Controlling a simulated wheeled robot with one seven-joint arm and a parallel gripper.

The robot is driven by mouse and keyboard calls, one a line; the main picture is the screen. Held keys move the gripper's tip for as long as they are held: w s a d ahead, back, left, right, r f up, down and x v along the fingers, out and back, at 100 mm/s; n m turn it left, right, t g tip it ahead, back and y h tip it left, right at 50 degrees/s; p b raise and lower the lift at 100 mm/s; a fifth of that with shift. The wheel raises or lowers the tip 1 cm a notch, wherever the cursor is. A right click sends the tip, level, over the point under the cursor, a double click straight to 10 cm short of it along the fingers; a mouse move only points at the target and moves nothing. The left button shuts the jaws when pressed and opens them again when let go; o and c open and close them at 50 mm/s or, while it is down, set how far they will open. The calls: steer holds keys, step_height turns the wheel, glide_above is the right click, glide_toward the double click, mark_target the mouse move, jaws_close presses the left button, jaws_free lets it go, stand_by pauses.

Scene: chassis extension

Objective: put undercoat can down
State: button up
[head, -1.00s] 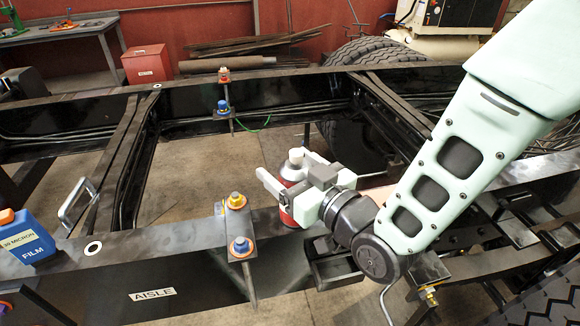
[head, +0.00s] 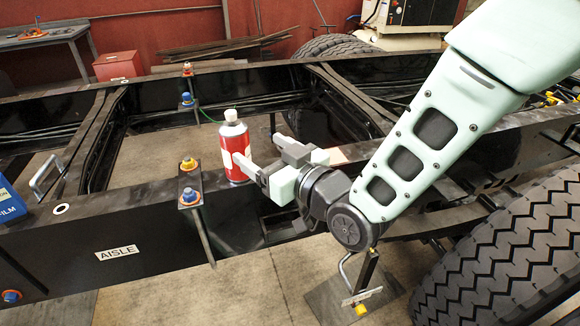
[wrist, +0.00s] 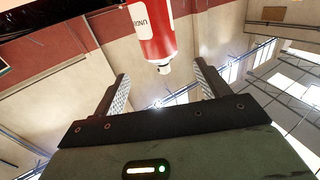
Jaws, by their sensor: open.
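The undercoat can (head: 235,148) is red with a white label and a grey-white cap. It stands upright on the top of the black chassis rail (head: 135,212), beside the orange and blue bolts. My gripper (head: 259,150) is open and empty just to the right of the can. Its near finger overlaps the can's right side in the head view. In the wrist view the can (wrist: 154,30) shows cap-down at the top, ahead of the open fingers (wrist: 160,76) and apart from them.
A bracket with an orange bolt (head: 188,165) stands left of the can on the rail. A blue film box (head: 8,203) and a metal handle (head: 46,175) are farther left. A big tyre (head: 510,255) fills the lower right. The rail between bracket and handle is clear.

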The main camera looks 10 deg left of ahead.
steer(key=s+d+m+g+h, duration=0.1)
steer(key=s+d+g+h, duration=0.2)
steer(key=d, duration=0.7)
steer(key=s+d+f+m+g+h, duration=0.1)
steer(key=s+d+g+h, duration=0.2)
steer(key=s+d+h, duration=0.3)
steer(key=s+d+m+g+h, duration=0.2)
steer(key=s+d+h, duration=0.3)
steer(key=s+d, duration=0.6)
steer(key=d+g, duration=0.1)
steer(key=d, duration=0.2)
steer(key=shift+s+f+g+h, duration=0.15)
steer(key=shift+f+g+h, duration=0.15)
steer(key=shift+f, duration=0.1)
jaws_close()
